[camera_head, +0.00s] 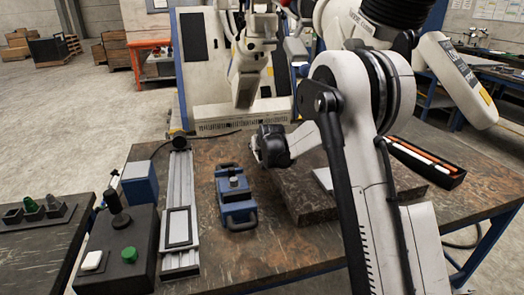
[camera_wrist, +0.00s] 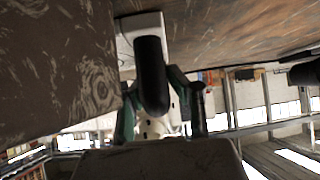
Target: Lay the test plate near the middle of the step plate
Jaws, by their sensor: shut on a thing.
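The step plate (camera_head: 302,202) looks like a thick grey-brown slab on the workbench, right of centre in the head view and partly behind my arm. A light flat piece that looks like the test plate (camera_head: 323,177) shows at the slab, partly hidden by my arm. In the wrist view a pale strip (camera_wrist: 127,48), probably the same plate, shows beyond a black rounded part between my fingers. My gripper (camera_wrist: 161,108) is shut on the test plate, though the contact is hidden. I cannot tell whether the plate touches the slab.
A blue clamp-like device (camera_head: 235,196) stands left of the slab, beside a long metal rail (camera_head: 179,206). A dark control box (camera_head: 120,255) is farther left. An orange-and-black tray (camera_head: 427,162) lies at the right. Bare workbench (camera_head: 262,245) shows in front.

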